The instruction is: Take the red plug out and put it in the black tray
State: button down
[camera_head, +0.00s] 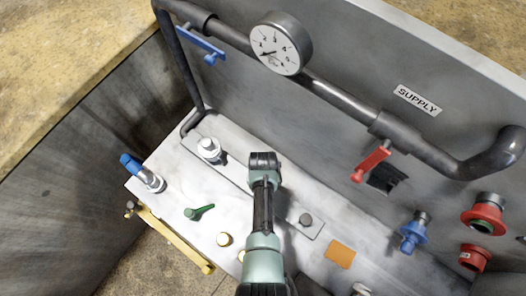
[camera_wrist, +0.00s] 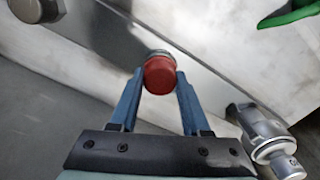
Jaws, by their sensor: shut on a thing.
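The red plug (camera_wrist: 159,78) shows in the wrist view between the two blue fingers of my gripper (camera_wrist: 159,72). The fingers are shut on its sides. A silver collar (camera_wrist: 158,54) shows just behind the plug, at the metal strip (camera_wrist: 105,35); I cannot tell whether the plug is still seated in it. In the head view my arm reaches over the middle of the bench (camera_head: 165,185) and hides the plug and the fingertips. I cannot make out a black tray in either view.
A silver fitting (camera_wrist: 262,130) stands close to my gripper's right finger in the wrist view. A grey bolt (camera_head: 306,219) and a green lever (camera_head: 200,212) flank my arm. The upright panel carries a pipe, a gauge (camera_head: 281,44) and a red-handled valve (camera_head: 371,164).

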jog(key=n, duration=0.4)
jog(key=shift+n, duration=0.6)
jog(key=n, duration=0.2)
jog(key=shift+n, duration=1.5)
